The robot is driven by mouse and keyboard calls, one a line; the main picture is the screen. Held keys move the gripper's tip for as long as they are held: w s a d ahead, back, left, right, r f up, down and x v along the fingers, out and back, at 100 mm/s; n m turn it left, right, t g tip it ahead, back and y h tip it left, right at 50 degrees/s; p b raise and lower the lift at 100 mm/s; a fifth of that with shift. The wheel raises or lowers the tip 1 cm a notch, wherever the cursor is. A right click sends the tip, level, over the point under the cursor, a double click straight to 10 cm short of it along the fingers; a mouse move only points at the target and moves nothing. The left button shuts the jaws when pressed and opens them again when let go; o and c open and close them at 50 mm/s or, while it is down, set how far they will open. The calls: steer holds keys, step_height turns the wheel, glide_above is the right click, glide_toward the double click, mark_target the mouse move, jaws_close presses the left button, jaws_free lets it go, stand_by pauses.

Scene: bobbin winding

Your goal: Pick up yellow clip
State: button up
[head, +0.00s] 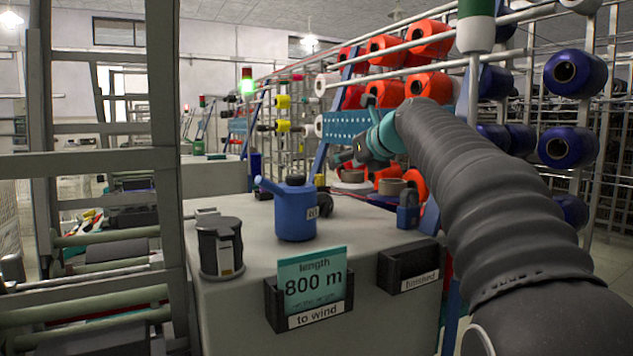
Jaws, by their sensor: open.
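A small yellow thing (320,181), perhaps the yellow clip, shows at the back of the grey cabinet top, behind the blue oil can; it is too small to make out its shape. My gripper (342,160) is at the end of my arm, above the back right of the cabinet top, a little right of the yellow thing and apart from it in the picture. It is open, and nothing shows in it. Its fingers are small and dark against the racks behind.
A "length 800 m" card (312,278) sits in the front holder. The "finished" holder (408,270) looks empty. Yarn racks stand behind.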

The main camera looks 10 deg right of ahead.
glide_toward(320, 175)
steer(key=x, duration=0.4)
steer(key=shift+w+f, duration=0.1)
steer(key=shift+f, duration=0.05)
steer(key=shift+p+x, duration=0.5)
steer(key=shift+x, duration=2.1)
steer(key=shift+w+d, duration=0.1)
steer(key=c, duration=0.9)
